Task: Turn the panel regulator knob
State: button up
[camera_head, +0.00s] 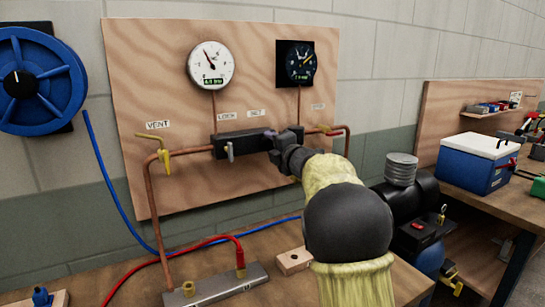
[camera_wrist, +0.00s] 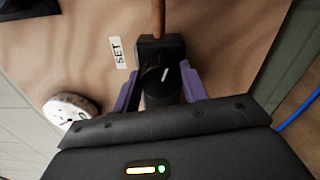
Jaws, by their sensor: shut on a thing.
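The regulator knob (camera_wrist: 160,84) is a black round knob with a white pointer line, seen in the wrist view below the black regulator block. My gripper (camera_wrist: 158,88) is shut on it, with one purple finger on each side. In the head view my gripper (camera_head: 279,143) reaches the black regulator bar (camera_head: 240,144) on the wooden panel, and my wrist hides the knob. A SET label (camera_wrist: 118,52) is beside the knob.
A yellow vent valve (camera_head: 165,158) and copper pipes (camera_head: 152,210) are at left. A metal manifold (camera_head: 215,287) with a red hose (camera_head: 205,240) lies on the bench. A blue hose reel (camera_head: 42,80) hangs on the wall. A dark compressor (camera_head: 410,195) stands right of my arm.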

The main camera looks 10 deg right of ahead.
jog(key=n+b, duration=0.2)
jog(key=n, duration=0.1)
jog(key=n+b, duration=0.1)
jog(key=shift+f+n+b, duration=0.25)
jog(key=shift+n+b, duration=0.05)
jog(key=shift+b, duration=0.05)
jog(key=shift+r+n+b, duration=0.2)
jog(key=shift+n+b, duration=0.8)
jog(key=shift+n, duration=0.5)
jog(key=o, duration=1)
jog(key=shift+a, duration=0.1)
jog(key=shift+s, duration=0.1)
jog(key=b+v, duration=0.2)
jog(key=v, duration=1.5)
jog(key=shift+s+r, duration=0.1)
